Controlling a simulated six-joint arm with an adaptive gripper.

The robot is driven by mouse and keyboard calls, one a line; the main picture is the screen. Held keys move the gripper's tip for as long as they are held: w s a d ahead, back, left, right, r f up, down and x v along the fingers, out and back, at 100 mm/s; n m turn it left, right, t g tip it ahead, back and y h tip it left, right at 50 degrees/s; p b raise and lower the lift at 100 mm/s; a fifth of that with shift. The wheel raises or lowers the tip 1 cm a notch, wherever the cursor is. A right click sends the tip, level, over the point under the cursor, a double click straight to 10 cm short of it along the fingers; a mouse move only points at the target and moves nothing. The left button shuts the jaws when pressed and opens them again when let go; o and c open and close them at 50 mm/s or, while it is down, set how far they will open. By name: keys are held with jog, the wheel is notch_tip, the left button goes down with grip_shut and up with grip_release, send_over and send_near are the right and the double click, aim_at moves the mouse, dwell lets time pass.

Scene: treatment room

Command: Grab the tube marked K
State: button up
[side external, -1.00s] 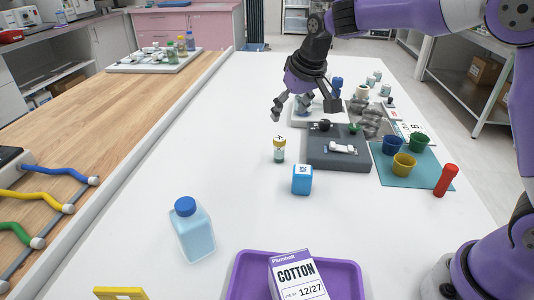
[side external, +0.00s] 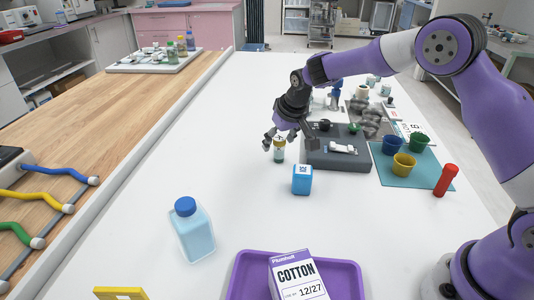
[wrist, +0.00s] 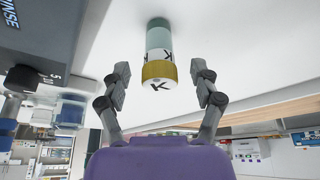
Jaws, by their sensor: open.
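The tube marked K (side external: 279,155) stands upright on the white table, left of the dark grey block. It has a pale green lower part, a gold band and a white top marked K. In the wrist view the tube (wrist: 158,52) lies between the two fingers, its K top toward me. My gripper (side external: 279,145) is open, with its fingers around the upper part of the tube. In the wrist view my gripper (wrist: 160,90) shows a gap on each side of the tube, so the fingers are not touching it.
The dark grey block (side external: 320,162) is close to the right of the tube. A blue cube (side external: 302,180) stands in front. Cups (side external: 404,164) rest on a teal mat farther right. A blue-capped bottle (side external: 194,232) and purple tray (side external: 345,270) are nearer. The table left of the tube is clear.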

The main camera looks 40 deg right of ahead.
grip_shut()
